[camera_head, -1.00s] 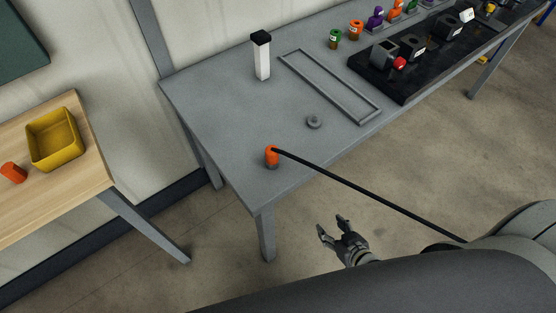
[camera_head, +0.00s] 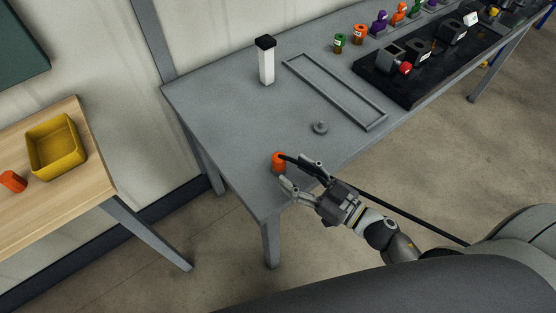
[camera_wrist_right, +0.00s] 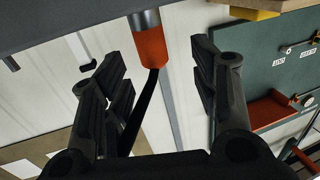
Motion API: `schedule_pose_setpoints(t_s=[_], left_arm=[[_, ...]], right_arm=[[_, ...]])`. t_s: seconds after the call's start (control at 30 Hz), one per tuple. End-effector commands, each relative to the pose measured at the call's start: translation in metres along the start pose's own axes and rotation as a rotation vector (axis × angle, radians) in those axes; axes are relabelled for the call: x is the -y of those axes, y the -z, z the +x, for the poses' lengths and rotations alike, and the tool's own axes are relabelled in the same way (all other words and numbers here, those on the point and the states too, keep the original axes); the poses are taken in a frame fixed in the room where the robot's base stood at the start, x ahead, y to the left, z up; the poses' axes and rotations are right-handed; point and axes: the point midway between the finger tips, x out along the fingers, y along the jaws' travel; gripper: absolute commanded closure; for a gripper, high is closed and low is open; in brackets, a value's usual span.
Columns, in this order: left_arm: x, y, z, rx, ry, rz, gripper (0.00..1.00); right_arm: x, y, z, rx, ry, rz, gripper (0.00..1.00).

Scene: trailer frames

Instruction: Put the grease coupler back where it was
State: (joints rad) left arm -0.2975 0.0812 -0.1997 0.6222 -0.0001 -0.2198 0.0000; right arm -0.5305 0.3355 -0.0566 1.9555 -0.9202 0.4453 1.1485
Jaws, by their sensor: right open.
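The grease coupler, an orange cylinder (camera_head: 278,161) on a black hose (camera_head: 405,216), stands at the near left part of the grey table (camera_head: 228,120). In the right wrist view the coupler (camera_wrist_right: 150,46) shows its orange body and a metal end against the grey table surface. My right gripper (camera_head: 289,172) is at the coupler, its fingers apart. In the wrist view the open fingers (camera_wrist_right: 158,78) lie either side of the coupler and hose, with gaps visible; I see no grip. My left gripper is not in view.
A small grey ring (camera_head: 320,128) and a raised rectangular frame (camera_head: 300,72) lie on the table, behind the coupler. A white post with a black cap (camera_head: 266,66) stands at the back. A black fixture board (camera_head: 405,95) is at right. A wooden table with a yellow bin (camera_head: 68,168) is at left.

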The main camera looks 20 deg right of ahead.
Motion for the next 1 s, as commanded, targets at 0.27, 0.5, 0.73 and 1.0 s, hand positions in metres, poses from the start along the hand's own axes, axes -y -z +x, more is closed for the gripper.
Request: schedule_pose_setpoints(t_s=[0.27, 0.5, 0.73, 1.0], left_arm=[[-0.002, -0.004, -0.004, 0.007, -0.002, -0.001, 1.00], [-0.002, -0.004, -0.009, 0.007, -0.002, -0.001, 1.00], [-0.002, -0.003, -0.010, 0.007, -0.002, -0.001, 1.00], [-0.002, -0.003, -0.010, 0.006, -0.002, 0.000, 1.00]], right_arm=[[-0.003, 0.002, 0.021, -0.001, -0.002, -0.001, 0.45], [-0.008, 0.002, 0.054, -0.002, -0.002, 0.001, 0.45], [-0.008, 0.001, 0.064, 0.001, -0.002, 0.000, 0.45], [-0.008, 0.001, 0.064, 0.001, -0.002, 0.000, 0.62]])
